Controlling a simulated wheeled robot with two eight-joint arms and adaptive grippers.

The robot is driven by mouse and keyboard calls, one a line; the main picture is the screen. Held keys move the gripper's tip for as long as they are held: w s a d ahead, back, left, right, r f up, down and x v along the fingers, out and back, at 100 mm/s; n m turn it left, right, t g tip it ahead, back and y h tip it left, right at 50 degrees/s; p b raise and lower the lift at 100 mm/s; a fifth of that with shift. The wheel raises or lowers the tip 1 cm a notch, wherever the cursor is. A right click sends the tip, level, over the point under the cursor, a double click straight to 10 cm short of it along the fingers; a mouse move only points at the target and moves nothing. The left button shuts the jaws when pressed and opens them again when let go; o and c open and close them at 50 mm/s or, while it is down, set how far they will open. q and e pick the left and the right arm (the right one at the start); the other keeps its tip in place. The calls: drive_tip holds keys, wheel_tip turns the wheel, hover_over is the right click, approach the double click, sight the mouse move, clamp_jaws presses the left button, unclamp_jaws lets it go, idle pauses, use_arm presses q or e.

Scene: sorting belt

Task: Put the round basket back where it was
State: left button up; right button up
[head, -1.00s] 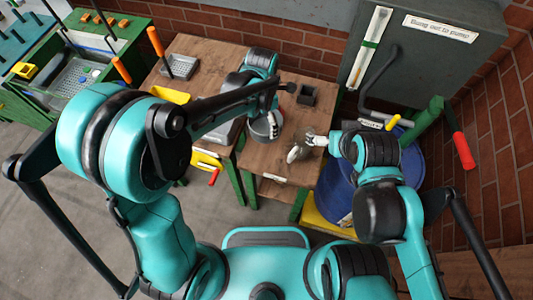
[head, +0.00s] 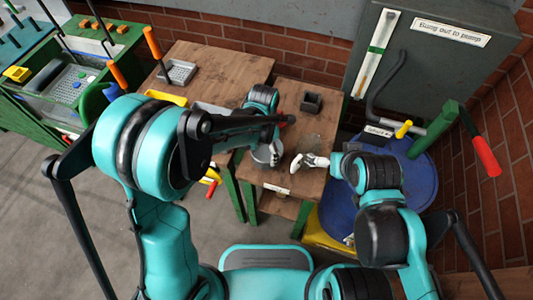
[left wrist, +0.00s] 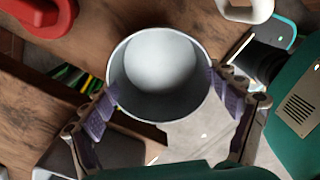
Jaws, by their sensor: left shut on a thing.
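The round basket (head: 266,155) is a grey, open-topped round vessel near the front left edge of the right wooden bench in the head view. In the left wrist view the basket (left wrist: 158,62) looks empty, with a pale bottom. My left gripper (left wrist: 160,92) has its purple-padded fingers on opposite sides of its wall, shut on it. In the head view my left forearm partly covers the basket. I cannot tell whether its base touches the bench. My right gripper (head: 304,161), with white fingers, is right of the basket, over the bench; its opening is unclear.
The right bench (head: 290,90) carries a small dark box (head: 311,102). A left bench (head: 215,60) holds a grey tray (head: 177,73) and a yellow bin (head: 166,97). A blue drum (head: 420,190) stands right of the bench. A red object (left wrist: 40,14) shows in the wrist view.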

sight(267, 153)
use_arm(q)
wheel_tip(267, 153, down, 2)
drive_tip(key=shift+w+f, duration=0.1)
drive_tip(key=shift+f, duration=0.15)
drive_tip(key=shift+b, duration=0.3)
drive_tip(key=shift+f, duration=0.15)
drive_tip(key=o, duration=1)
